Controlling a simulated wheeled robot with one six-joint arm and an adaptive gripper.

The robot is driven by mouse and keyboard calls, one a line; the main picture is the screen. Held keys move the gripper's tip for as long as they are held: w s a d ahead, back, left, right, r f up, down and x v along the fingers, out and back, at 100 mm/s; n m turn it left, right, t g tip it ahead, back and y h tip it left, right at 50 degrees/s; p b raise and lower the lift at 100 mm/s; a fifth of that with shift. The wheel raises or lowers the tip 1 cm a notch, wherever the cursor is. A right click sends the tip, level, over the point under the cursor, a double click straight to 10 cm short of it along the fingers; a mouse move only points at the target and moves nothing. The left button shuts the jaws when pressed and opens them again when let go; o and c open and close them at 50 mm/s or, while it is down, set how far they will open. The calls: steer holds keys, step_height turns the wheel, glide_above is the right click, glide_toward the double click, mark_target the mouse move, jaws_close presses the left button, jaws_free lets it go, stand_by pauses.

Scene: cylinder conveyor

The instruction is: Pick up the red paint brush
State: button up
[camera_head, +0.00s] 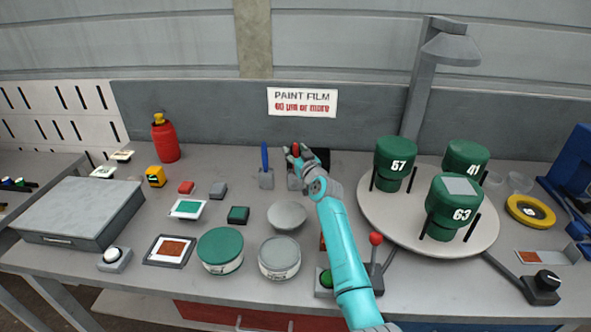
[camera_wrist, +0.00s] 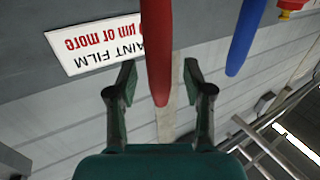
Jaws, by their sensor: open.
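The red paint brush (camera_wrist: 157,45) shows its handle in the wrist view, between the two spread fingers of my gripper (camera_wrist: 159,78). A gap shows on both sides of the handle there. In the head view, a small bit of the red handle (camera_head: 295,147) shows at my gripper (camera_head: 297,153), at the back middle of the table. The brush's lower part is mostly hidden by my gripper, with a grey holder (camera_head: 293,183) partly visible below. My gripper is open and holds nothing.
A blue brush (camera_head: 265,157) stands just left in a grey holder (camera_head: 266,180); its handle (camera_wrist: 246,35) is right in the wrist view. A turntable (camera_head: 376,218) with green numbered cans is at right. Paint tins (camera_head: 279,262) stand in front. The wall is close behind.

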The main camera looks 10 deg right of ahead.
jaws_close()
steer(key=shift+r, duration=0.15)
